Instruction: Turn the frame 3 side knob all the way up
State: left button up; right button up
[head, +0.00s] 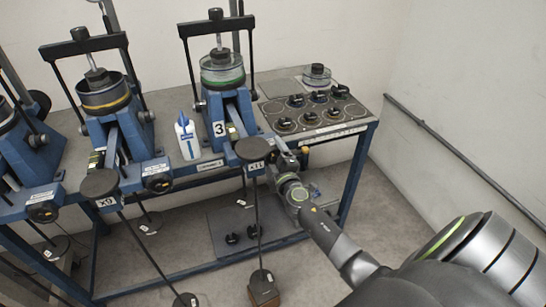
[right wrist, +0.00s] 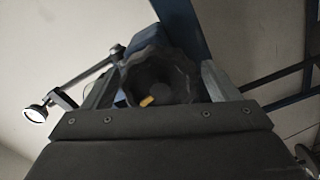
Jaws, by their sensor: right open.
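Frame 3 is the blue lever frame with the "3" label (head: 218,129), on the bench left of the dark panel. In the right wrist view, a dark scalloped knob (right wrist: 176,66) with a small yellow mark fills the middle. My right gripper (right wrist: 160,78) is open, with one finger on each side of this knob; I cannot tell whether they touch it. In the head view my right gripper (head: 284,158) is at the right side of frame 3's front end, and the side knob there is hidden or too small to make out. My left gripper is not in view.
Other blue lever frames stand to the left, with a white bottle (head: 187,138) between. A panel of dark knobs (head: 309,109) is on the bench at right. A long lever with a round black pad (head: 252,149) hangs in front of frame 3. A rail (head: 455,170) runs along the right wall.

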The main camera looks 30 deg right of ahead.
jog(key=shift+s, duration=0.1)
jog(key=shift+v, duration=3)
